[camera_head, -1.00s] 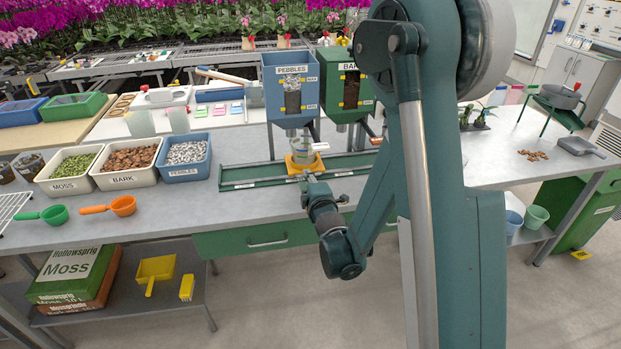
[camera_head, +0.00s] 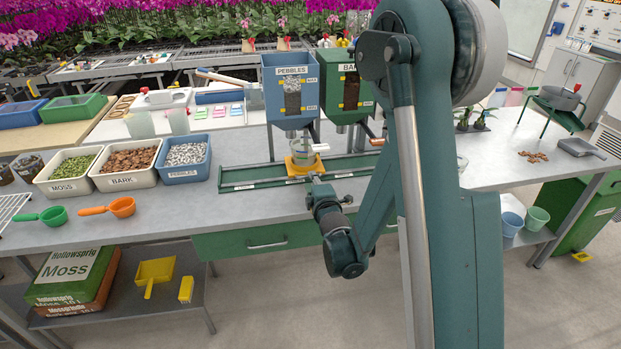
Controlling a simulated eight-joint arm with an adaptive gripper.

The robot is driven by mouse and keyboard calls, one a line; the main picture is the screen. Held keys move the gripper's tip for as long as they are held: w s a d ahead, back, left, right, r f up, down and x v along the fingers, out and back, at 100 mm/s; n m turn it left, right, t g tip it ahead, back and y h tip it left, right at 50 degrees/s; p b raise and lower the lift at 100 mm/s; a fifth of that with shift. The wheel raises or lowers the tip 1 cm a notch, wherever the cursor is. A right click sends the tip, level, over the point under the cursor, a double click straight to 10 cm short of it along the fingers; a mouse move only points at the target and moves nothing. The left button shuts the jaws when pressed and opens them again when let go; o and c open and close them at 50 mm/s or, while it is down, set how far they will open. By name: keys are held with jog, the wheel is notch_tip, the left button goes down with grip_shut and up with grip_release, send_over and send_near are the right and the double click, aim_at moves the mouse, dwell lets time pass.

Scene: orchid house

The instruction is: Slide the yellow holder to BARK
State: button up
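The yellow holder (camera_head: 293,169) sits on the green rail (camera_head: 240,178), below the blue PEBBLES hopper (camera_head: 272,90). A clear cup (camera_head: 301,149) stands in the holder. The green BARK hopper (camera_head: 362,100) is to the right, partly hidden behind my arm. My gripper (camera_head: 313,178) is at the front right side of the holder. Its fingers are too small and too hidden to show whether they are open or shut, or whether they touch the holder.
Bins of moss (camera_head: 70,172), bark (camera_head: 125,165) and pebbles (camera_head: 186,158) stand left of the rail. Green (camera_head: 53,215) and orange (camera_head: 121,207) scoops lie in front. The rail right of the holder looks clear as far as it shows; my arm covers its right end.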

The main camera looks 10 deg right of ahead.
jog(key=shift+b+x, duration=0.35)
jog(key=shift+x, duration=2.1)
jog(key=shift+c, duration=0.2)
grip_shut()
